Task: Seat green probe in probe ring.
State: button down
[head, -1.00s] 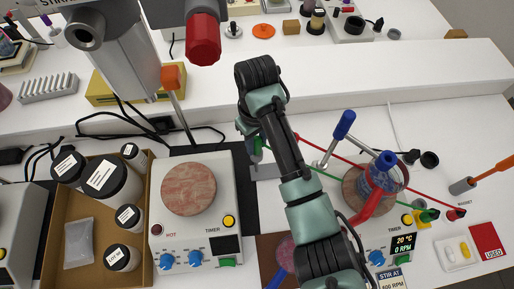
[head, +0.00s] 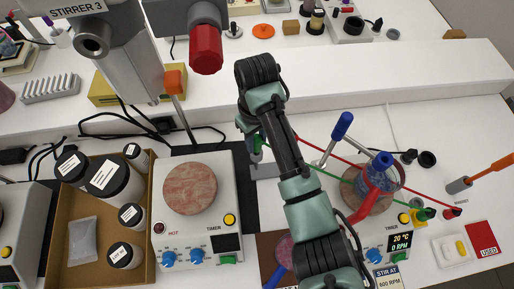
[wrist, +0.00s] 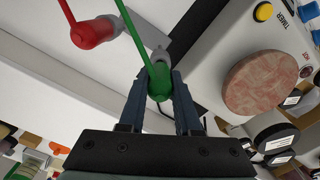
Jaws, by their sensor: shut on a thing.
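The green probe (wrist: 160,82) is between the two fingers of my gripper (wrist: 160,95) in the wrist view, and the fingers are shut on it. A green cable runs from its top. A grey part (wrist: 148,38) lies just past the probe; I cannot tell whether it is the probe ring or whether the probe touches it. A red probe (wrist: 93,32) on a red cable is at the upper left, apart from my fingers. In the head view my arm hides most of the gripper and the probe; a grey stand (head: 265,171) shows below them.
A hotplate with a round reddish top (head: 190,188) is left of the arm, beside a brown box (head: 60,245) of jars. At right, a blue-capped flask (head: 383,175) stands on another hotplate. The green cable (head: 340,180) and red cable (head: 400,182) stretch across the bench.

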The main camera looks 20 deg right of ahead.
jog(key=shift+r+p, duration=4.85)
jog(key=shift+r, duration=3.3)
